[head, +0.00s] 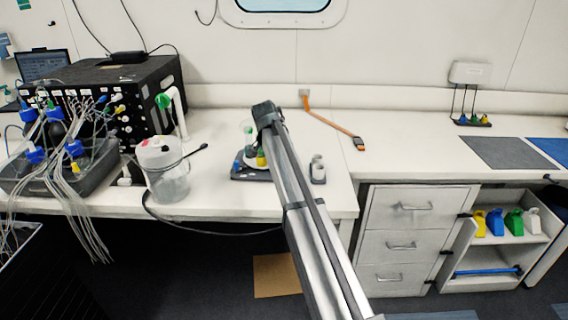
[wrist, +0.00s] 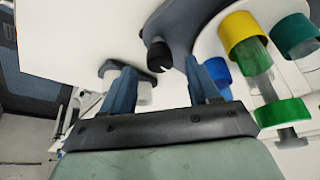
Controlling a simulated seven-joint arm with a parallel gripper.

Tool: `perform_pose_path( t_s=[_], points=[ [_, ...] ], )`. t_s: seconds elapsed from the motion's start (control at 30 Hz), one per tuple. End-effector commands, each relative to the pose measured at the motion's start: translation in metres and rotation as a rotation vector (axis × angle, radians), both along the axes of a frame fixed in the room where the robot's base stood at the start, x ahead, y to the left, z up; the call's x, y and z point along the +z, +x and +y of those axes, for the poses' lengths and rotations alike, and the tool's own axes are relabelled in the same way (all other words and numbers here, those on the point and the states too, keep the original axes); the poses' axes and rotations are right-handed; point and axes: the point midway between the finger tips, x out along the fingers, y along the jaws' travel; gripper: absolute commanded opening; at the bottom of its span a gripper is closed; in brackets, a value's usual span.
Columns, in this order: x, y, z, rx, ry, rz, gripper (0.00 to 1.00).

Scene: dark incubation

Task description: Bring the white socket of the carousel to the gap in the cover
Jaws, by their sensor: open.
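The carousel shows in the head view as a white disc (head: 250,163) on a dark base (head: 238,174), partly hidden by my arm. A yellow socket (head: 261,158) stands on it. In the wrist view, yellow (wrist: 239,36), blue (wrist: 217,68), green (wrist: 283,112) and teal (wrist: 295,36) sockets are at the right. A dark grey curved part (wrist: 185,22) with a black knob (wrist: 158,56) lies ahead of my fingers. My gripper (wrist: 163,88) is open, with no object visibly held. I cannot make out the white socket or the cover's gap for certain.
A grey holder with white cups (head: 318,168) stands right of the carousel. A lidded jar (head: 163,170) with a cable is to the left. An orange strap (head: 330,124) lies behind. The right counter has free room in front of the strap.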

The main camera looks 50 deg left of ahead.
Motion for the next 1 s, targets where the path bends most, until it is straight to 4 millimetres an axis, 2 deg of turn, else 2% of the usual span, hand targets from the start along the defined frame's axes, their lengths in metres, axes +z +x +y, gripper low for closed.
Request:
perform_pose_path(
  t_s=[0.3, 0.5, 0.7, 1.0],
  points=[
    [0.059, -0.024, -0.003, 0.000, 0.001, -0.001, 0.60],
    [0.086, -0.035, -0.004, 0.000, 0.001, 0.000, 0.60],
    [0.098, -0.041, -0.005, 0.000, 0.000, 0.000, 0.60],
    [0.100, -0.041, -0.006, 0.000, -0.001, 0.000, 0.60]
  ],
)
